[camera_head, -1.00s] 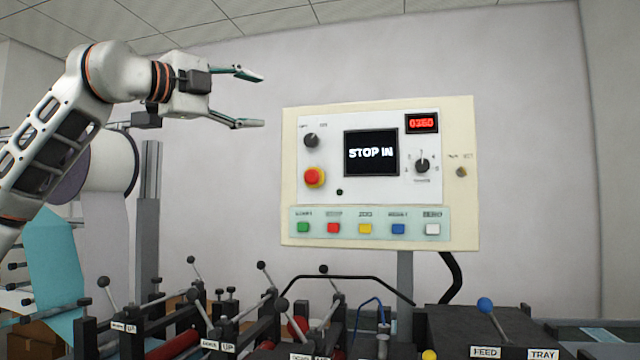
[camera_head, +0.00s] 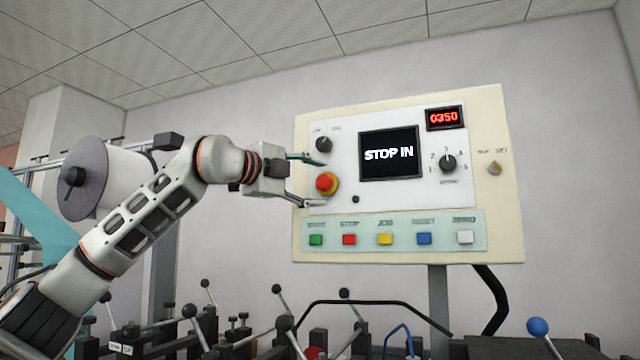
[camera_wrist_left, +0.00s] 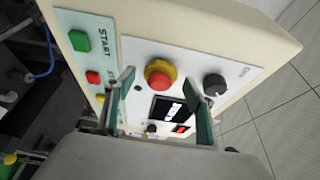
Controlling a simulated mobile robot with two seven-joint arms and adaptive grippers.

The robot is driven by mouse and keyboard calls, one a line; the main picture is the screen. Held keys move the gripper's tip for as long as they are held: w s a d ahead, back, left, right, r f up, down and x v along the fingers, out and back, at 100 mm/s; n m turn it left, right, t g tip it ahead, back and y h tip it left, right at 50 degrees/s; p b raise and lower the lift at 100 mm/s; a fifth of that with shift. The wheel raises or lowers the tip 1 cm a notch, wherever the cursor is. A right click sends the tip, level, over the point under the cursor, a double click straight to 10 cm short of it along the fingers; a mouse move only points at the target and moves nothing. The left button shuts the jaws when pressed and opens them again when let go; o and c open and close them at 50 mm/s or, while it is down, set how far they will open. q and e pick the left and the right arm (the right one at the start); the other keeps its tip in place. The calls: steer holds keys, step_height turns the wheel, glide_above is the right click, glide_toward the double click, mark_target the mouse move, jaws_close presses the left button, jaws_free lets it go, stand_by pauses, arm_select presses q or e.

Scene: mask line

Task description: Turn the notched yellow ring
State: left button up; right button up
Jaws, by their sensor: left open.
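The yellow ring (camera_head: 335,189) surrounds a red mushroom button (camera_head: 325,181) on the left of the control panel (camera_head: 402,278). In the left wrist view the ring (camera_wrist_left: 175,72) and red button (camera_wrist_left: 158,75) appear between my fingers. The notches are too small to make out. My left gripper (camera_head: 315,181) is open, one finger above the button and one below it in the head view. In the wrist view its fingertips (camera_wrist_left: 164,88) stand on either side of the ring, with gaps. I cannot tell how far they are from the panel face. My right gripper is not in view.
A black knob (camera_head: 323,144) sits just above the ring, near the upper finger. The screen (camera_head: 390,168) reads STOP IN. Coloured buttons, including a red one (camera_head: 349,239), line the panel below. Levers with black ball knobs (camera_head: 283,323) stand beneath. A white roll (camera_head: 128,180) is at left.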

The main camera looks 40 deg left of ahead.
arm_select(q)
steer(key=shift+w+d, duration=0.1)
steer(key=shift+w, duration=0.7)
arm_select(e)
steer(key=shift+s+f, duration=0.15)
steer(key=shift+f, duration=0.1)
